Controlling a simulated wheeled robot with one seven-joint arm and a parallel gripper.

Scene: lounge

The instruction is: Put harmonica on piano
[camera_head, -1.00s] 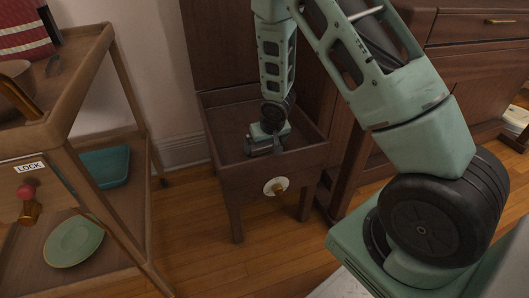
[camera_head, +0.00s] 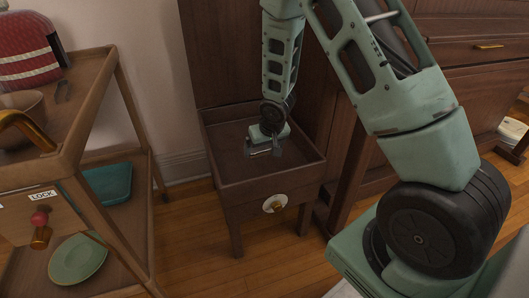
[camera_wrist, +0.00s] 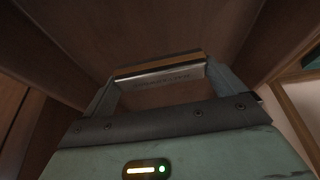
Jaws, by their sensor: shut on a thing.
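My gripper (camera_wrist: 160,85) is shut on the harmonica (camera_wrist: 160,74), a silver bar with a brown-gold edge and faint lettering, held crosswise between the fingertips. In the head view, my gripper (camera_head: 265,147) points down inside or just above an open wooden box on legs (camera_head: 272,185) with a round white knob plate. The harmonica there is small and partly hidden by the fingers. No piano keys show; I cannot tell whether the dark wooden furniture (camera_head: 465,75) at the right is the piano.
A wooden cart (camera_head: 95,100) at the left holds a red striped toaster (camera_head: 28,55), a bowl (camera_head: 22,103), a teal tray (camera_head: 108,183) and a green plate (camera_head: 78,259). Wooden floor (camera_head: 190,240) lies open in front.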

